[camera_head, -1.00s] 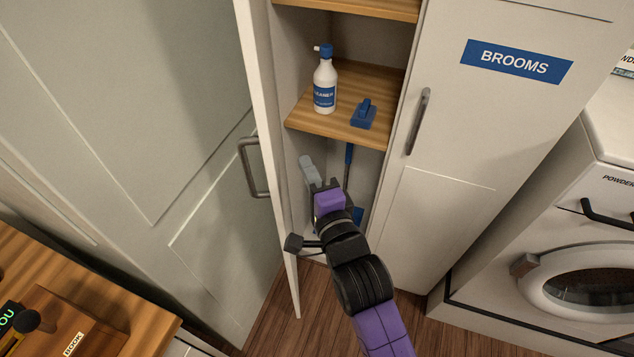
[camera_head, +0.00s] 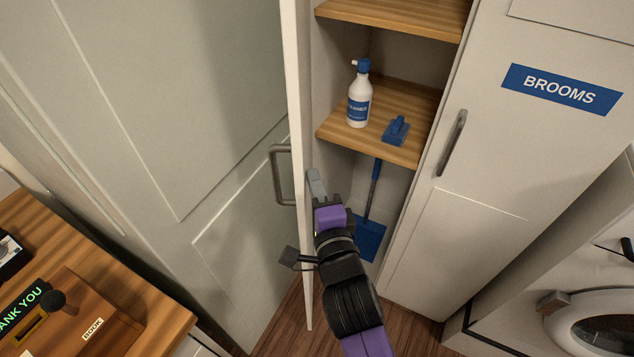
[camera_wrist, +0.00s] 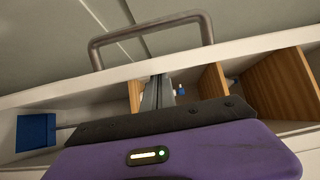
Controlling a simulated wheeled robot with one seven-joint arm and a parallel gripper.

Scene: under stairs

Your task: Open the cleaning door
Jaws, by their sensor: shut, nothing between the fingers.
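The cleaning door (camera_head: 295,90) stands swung out from the cabinet and shows nearly edge-on. Its grey bar handle (camera_head: 276,176) sticks out on the left, outer side. The handle also shows at the top of the wrist view (camera_wrist: 150,28). My gripper (camera_head: 316,184) is shut and empty, on the inner side of the door, close to its edge. In the wrist view, the shut fingers (camera_wrist: 157,92) point toward the door edge, with the handle beyond it. I cannot tell whether the fingers touch the door.
Inside the cabinet are a spray bottle (camera_head: 360,95) and a blue brush (camera_head: 396,130) on a wooden shelf (camera_head: 340,128). A blue long-handled tool (camera_head: 369,238) stands below. The shut brooms door (camera_head: 480,230) is right; a wooden counter (camera_head: 50,235) is at lower left.

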